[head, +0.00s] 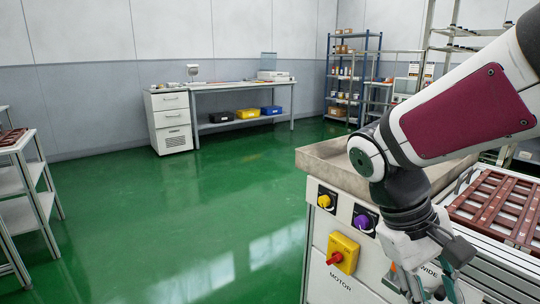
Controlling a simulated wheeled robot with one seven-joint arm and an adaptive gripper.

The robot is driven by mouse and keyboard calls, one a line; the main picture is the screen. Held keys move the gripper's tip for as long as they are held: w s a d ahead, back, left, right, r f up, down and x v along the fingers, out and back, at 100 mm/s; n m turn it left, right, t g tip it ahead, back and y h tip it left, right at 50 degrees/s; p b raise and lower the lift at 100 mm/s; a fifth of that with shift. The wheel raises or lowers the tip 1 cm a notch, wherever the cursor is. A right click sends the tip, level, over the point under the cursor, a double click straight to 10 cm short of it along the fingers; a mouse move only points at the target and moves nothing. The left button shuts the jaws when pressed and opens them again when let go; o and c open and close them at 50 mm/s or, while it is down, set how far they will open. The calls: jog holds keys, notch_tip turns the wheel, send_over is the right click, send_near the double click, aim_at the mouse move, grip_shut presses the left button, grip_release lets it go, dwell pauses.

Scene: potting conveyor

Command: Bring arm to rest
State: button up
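My arm comes in from the right edge of the head view and bends down at a dark elbow or wrist joint. My gripper (430,294) hangs at its end, pointing down in front of the conveyor machine's (345,262) front panel. The gripper's lower part is cut off by the bottom edge of the picture. Its fingertips are not clear, so I cannot tell whether it is open or holds anything.
The machine has a yellow knob (324,201), a purple knob (362,221) and a red switch on a yellow box (342,253). Brown trays (497,207) lie right. Green floor (190,215) is open to the left, beside a shelf cart (38,190).

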jog(key=s+a+r+m+t+y, duration=0.1)
jog(key=s+a+m+t+y, duration=0.3)
jog(key=s, duration=1.2)
notch_tip(320, 180, up, 30)
jog(key=n+t+y+p, duration=0.1)
jog(key=t+p, duration=0.1)
jog(key=p, duration=2.6)
jog(key=shift+w+a+t, duration=0.2)
jog(key=shift+a+t, duration=0.15)
jog(key=shift+t, duration=0.05)
